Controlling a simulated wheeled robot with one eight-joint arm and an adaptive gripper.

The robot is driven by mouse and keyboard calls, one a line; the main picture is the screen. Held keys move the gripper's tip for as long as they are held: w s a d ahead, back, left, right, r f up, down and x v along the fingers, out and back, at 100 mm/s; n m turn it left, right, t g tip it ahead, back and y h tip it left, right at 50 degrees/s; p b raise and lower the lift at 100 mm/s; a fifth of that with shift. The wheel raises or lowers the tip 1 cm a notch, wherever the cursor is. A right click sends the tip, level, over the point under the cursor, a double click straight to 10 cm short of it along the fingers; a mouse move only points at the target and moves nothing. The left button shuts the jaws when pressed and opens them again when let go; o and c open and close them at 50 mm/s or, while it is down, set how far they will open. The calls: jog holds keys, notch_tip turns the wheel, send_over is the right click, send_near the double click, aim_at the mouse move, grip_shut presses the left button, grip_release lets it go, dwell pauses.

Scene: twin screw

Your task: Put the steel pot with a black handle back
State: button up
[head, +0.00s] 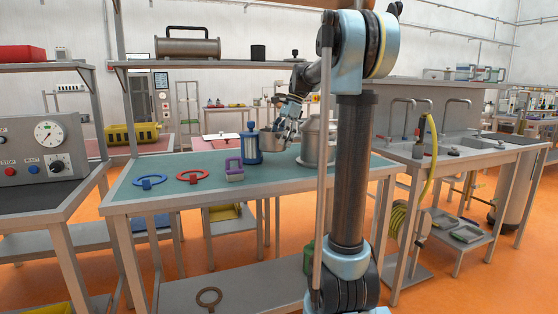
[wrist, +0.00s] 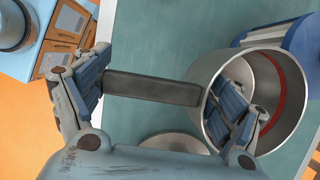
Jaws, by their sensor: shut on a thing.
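The steel pot with a black handle (head: 270,142) is beside the blue canister (head: 250,143), over the green-topped bench (head: 200,172). In the wrist view the open-mouthed pot (wrist: 291,66) is at the right and its black handle (wrist: 150,88) runs left from it. My gripper (wrist: 165,92) has one finger at the handle's free end and the other inside the pot, so it is shut on the pot with the handle lengthwise between the fingers. My gripper (head: 287,122) also shows in the head view. I cannot tell whether the pot's base touches the bench.
A larger steel vessel (head: 314,145) stands close right, partly behind my arm. A purple block (head: 234,170), a red ring (head: 192,178) and a blue ring (head: 149,182) lie left. A shelf (head: 220,64) crosses above the bench with a steel cylinder (head: 187,47).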

notch_tip(320, 180, down, 7)
jog(key=shift+f, duration=0.2)
jog(key=o, duration=1.4)
jog(key=shift+o, duration=0.2)
